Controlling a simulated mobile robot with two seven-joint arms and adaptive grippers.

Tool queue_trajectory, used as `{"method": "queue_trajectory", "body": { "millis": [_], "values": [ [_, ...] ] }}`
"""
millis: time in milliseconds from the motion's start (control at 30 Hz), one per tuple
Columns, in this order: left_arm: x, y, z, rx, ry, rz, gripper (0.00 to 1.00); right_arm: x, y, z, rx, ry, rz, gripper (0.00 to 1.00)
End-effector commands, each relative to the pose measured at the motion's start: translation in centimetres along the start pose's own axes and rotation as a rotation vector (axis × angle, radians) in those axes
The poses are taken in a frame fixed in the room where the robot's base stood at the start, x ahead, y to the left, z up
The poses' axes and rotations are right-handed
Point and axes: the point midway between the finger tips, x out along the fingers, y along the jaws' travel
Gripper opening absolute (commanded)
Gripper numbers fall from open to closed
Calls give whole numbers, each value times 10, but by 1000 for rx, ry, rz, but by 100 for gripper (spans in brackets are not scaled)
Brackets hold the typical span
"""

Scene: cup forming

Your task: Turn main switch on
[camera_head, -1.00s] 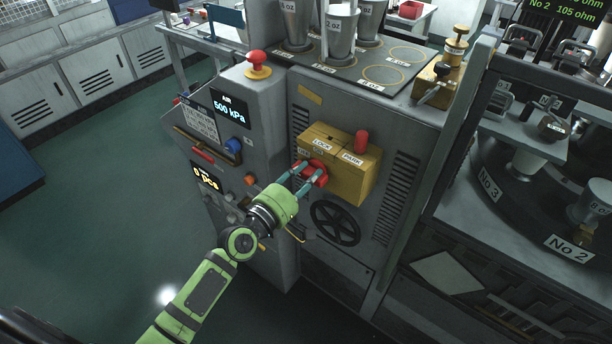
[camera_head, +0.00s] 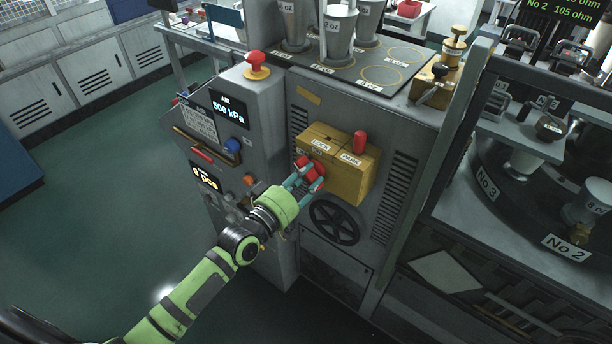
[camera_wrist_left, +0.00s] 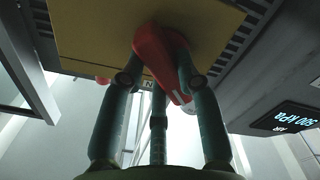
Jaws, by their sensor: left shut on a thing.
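The main switch is a red rotary knob (camera_head: 310,169) on the left part of the front of a yellow box (camera_head: 352,182). My left gripper (camera_head: 307,181) is shut on the red knob. In the left wrist view the red knob (camera_wrist_left: 160,55) sits tilted between my teal fingers (camera_wrist_left: 160,95), against the yellow box face (camera_wrist_left: 95,30). The fingers partly cover the knob in the head view. An "N" label shows beside the knob in the wrist view. My right gripper is not in view.
A red-handled lever (camera_head: 360,142) stands on the yellow box by the LOCK and PARK labels. A black handwheel (camera_head: 335,223) is just below. A red emergency button (camera_head: 257,64) and a blue knob (camera_head: 233,146) are to the left.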

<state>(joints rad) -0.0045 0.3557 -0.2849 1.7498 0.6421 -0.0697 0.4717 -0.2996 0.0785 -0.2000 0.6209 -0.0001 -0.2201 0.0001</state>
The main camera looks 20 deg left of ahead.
Motion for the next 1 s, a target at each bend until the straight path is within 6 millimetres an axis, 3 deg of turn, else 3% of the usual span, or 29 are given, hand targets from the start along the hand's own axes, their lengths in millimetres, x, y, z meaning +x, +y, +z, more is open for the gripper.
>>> {"method": "queue_trajectory", "body": {
  "millis": [600,1000],
  "values": [
    [0,0,2,558,2,1,0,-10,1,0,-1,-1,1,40],
    [0,-1,3,754,2,1,0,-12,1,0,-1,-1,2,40]
  ]
}}
